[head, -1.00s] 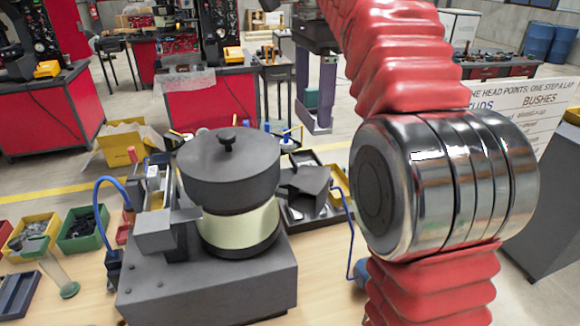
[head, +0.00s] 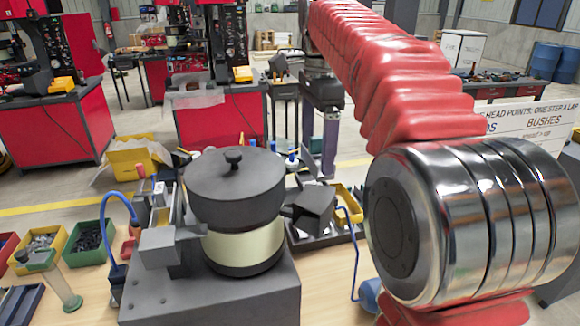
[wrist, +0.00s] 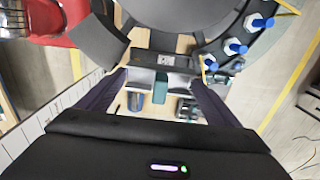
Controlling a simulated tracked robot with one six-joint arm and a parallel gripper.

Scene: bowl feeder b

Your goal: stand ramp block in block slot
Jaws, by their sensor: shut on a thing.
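My gripper (wrist: 163,76) is shut on a pale grey block (wrist: 165,61), which spans the gap between its dark purple fingers in the wrist view. A teal piece (wrist: 160,88) shows just below the block; I cannot tell whether it belongs to it. The block's ramp shape is not clear. I cannot pick out the block slot with certainty in either view.
Blue-topped pieces (wrist: 236,47) sit on a curved dark track at the right in the wrist view. A dark angular box (head: 310,207) stands right of the bowl. Green (head: 88,242) and yellow bins lie at the left.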

